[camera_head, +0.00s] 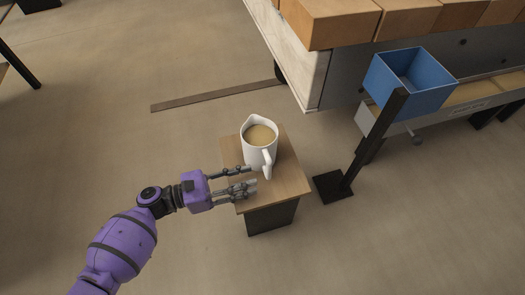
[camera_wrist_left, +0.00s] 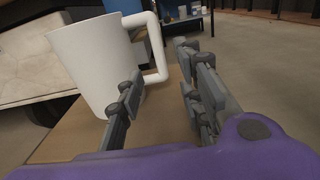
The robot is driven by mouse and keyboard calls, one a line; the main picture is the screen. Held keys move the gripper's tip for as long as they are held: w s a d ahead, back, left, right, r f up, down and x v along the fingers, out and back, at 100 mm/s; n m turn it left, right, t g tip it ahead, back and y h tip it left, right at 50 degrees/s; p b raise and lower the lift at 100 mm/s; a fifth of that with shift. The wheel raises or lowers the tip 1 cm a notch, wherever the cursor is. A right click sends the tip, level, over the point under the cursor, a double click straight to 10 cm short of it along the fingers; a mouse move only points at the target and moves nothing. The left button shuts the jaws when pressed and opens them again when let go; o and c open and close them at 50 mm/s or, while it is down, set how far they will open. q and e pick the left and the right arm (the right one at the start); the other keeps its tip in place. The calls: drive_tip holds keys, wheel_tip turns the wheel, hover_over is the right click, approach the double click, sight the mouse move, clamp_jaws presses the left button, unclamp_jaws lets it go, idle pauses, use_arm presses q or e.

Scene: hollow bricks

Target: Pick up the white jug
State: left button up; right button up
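The white jug (camera_head: 257,152) stands upright on a small wooden-topped stand (camera_head: 289,180) in the head view. It holds a light brown content. Its handle (camera_head: 267,162) points toward the lower right, near my left gripper. My left gripper (camera_head: 252,179) is open, just in front of the jug, with its fingers pointing right. In the left wrist view the jug (camera_wrist_left: 92,62) fills the upper left. Its handle (camera_wrist_left: 157,48) shows beyond and between the open fingers (camera_wrist_left: 160,92). I cannot tell whether a finger touches the jug. My right gripper is in neither view.
A blue bin (camera_head: 411,82) on a black post (camera_head: 366,150) stands to the right of the stand. A work surface with several tan bricks (camera_head: 335,23) lies behind it. A flat strip (camera_head: 205,101) lies on the floor. The floor left of the stand is mostly clear.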

sight(266, 174)
use_arm(q)
drive_tip(key=b+x, duration=0.1)
drive_tip(key=x, duration=0.3)
drive_tip(key=shift+w+d, duration=0.15)
drive_tip(key=shift+d, duration=0.2)
clamp_jaws()
drive_tip(key=shift+w+r, duration=0.1)
drive_tip(key=shift+r, duration=0.1)
